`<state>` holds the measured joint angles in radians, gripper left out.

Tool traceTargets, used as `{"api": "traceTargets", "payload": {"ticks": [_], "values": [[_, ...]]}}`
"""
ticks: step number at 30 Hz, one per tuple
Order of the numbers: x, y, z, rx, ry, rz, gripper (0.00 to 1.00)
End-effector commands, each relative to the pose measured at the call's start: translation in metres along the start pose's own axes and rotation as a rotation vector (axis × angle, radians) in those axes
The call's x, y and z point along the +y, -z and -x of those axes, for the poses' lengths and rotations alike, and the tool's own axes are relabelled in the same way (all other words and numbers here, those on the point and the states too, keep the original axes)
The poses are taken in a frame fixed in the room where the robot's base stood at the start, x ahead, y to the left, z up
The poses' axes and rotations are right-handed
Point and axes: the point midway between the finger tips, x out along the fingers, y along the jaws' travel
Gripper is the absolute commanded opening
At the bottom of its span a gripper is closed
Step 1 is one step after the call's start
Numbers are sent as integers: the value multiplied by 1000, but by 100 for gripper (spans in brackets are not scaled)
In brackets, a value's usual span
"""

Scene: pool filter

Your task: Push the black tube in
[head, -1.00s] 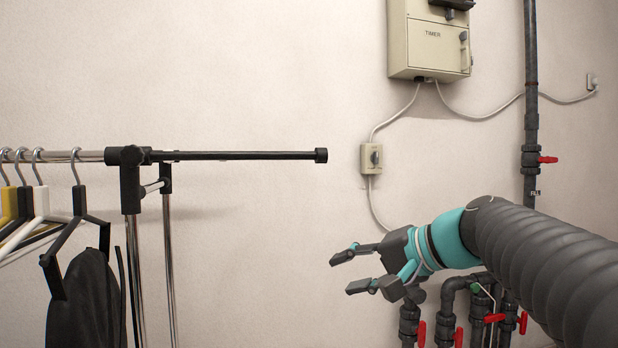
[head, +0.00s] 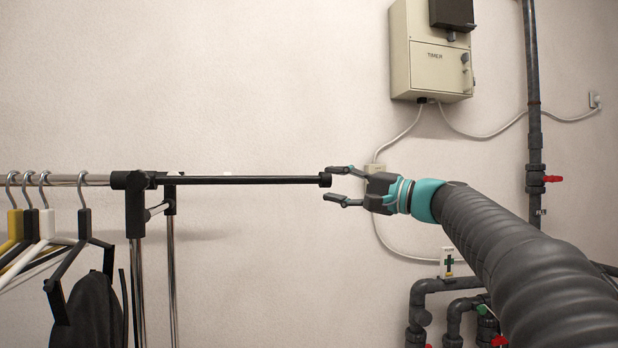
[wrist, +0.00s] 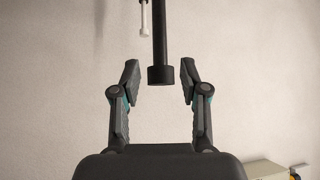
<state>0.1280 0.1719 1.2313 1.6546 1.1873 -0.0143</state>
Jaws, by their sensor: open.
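The black tube (head: 245,180) sticks out to the right from the clothes rack's top joint and ends in a wider cap (head: 325,179). My gripper (head: 335,185) is open and empty at the tube's right end, pointing left along it. In the wrist view the tube (wrist: 159,35) comes down from the top, and its cap (wrist: 160,76) sits between the two open fingertips of my gripper (wrist: 160,82), with a gap on either side. No contact shows.
The clothes rack's joint (head: 135,182) and upright stand at the left, with several hangers (head: 45,225) and a dark garment (head: 90,310). A timer box (head: 435,65) with cables is on the wall. Pipes (head: 440,290) run at the lower right.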

Motion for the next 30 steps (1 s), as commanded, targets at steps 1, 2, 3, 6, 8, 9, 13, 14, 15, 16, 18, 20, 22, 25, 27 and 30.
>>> {"api": "traceTargets", "payload": {"ticks": [1, 2, 3, 6, 8, 9, 13, 14, 15, 16, 18, 20, 22, 25, 27, 30], "values": [[-2, -1, -12, -5, 1, -1, 44], [-1, -1, -17, -4, 0, -1, 44], [-1, 0, -24, -3, 0, -2, 44], [-1, -1, -40, -3, 0, -1, 44], [-1, -1, -49, -3, -1, -1, 44], [-1, 0, -53, -2, -1, 0, 44], [0, -1, -64, -2, -1, 0, 44], [0, -1, -66, -1, -1, 0, 44], [0, 0, -67, -1, -1, 0, 44], [0, 0, -68, 0, -1, 0, 44], [0, 0, -69, 0, -1, 0, 44], [0, 0, -69, 0, -1, 0, 44], [0, 0, -69, 0, -1, 0, 44], [0, 0, -69, 0, -1, 0, 42], [0, 0, -69, 0, -1, 0, 24], [0, 0, -69, 0, -1, 0, 0]]}}
